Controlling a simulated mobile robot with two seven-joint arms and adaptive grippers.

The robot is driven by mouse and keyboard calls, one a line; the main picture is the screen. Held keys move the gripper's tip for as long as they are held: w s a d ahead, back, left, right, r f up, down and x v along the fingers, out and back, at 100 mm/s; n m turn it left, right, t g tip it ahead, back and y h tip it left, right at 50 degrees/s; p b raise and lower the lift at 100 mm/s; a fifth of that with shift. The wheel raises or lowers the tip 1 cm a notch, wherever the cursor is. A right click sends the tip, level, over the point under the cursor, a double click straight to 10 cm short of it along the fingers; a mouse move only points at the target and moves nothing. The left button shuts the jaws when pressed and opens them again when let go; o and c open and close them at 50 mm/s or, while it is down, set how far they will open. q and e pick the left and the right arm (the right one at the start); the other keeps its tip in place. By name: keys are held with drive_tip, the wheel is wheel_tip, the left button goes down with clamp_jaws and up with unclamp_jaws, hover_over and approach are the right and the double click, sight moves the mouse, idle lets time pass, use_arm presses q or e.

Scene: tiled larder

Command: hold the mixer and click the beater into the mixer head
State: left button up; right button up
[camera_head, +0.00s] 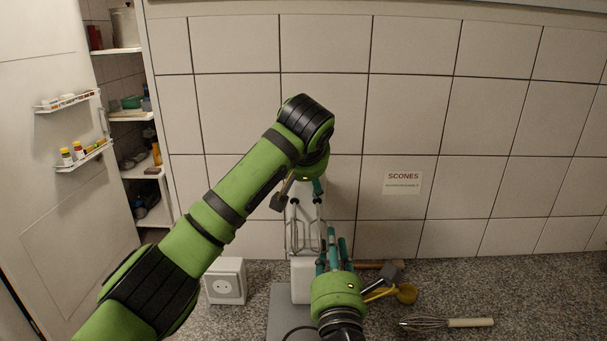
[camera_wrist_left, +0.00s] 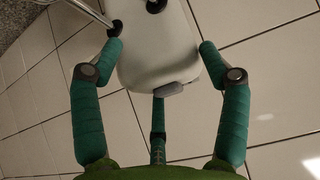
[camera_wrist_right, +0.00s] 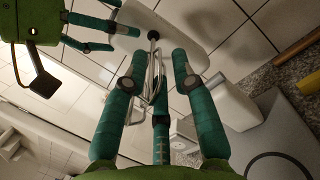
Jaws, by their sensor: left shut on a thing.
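The white mixer (camera_wrist_left: 158,55) sits between the fingers of my left gripper (camera_wrist_left: 162,46), which is shut on it. In the head view the left gripper (camera_head: 312,180) hides much of the mixer. Its white body also shows in the right wrist view (camera_wrist_right: 180,32), with a black socket on its underside. A wire beater (camera_wrist_right: 153,75) runs up to that socket. Two wire beaters (camera_head: 293,232) hang side by side in the head view. My right gripper (camera_head: 335,248) is below them. Its fingertips (camera_wrist_right: 160,58) stand apart, beside the beater; I see no firm contact.
A grey board (camera_head: 281,318) with a white block (camera_head: 302,284) lies below. A white socket box (camera_head: 226,282) stands left. The tiled wall (camera_head: 480,150) is close behind.

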use_arm(q)
drive_tip(key=shift+d, duration=0.15)
use_arm(e)
drive_tip(key=s+f, duration=0.1)
drive_tip(key=s, duration=1)
drive_tip(key=shift+f, duration=0.4)
use_arm(q)
drive_tip(key=o, duration=1.5)
drive_tip(key=shift+c, duration=0.2)
drive_tip(key=shift+o, duration=1.2)
drive_tip(key=shift+w, duration=0.15)
use_arm(e)
drive_tip(key=shift+w+d, duration=0.15)
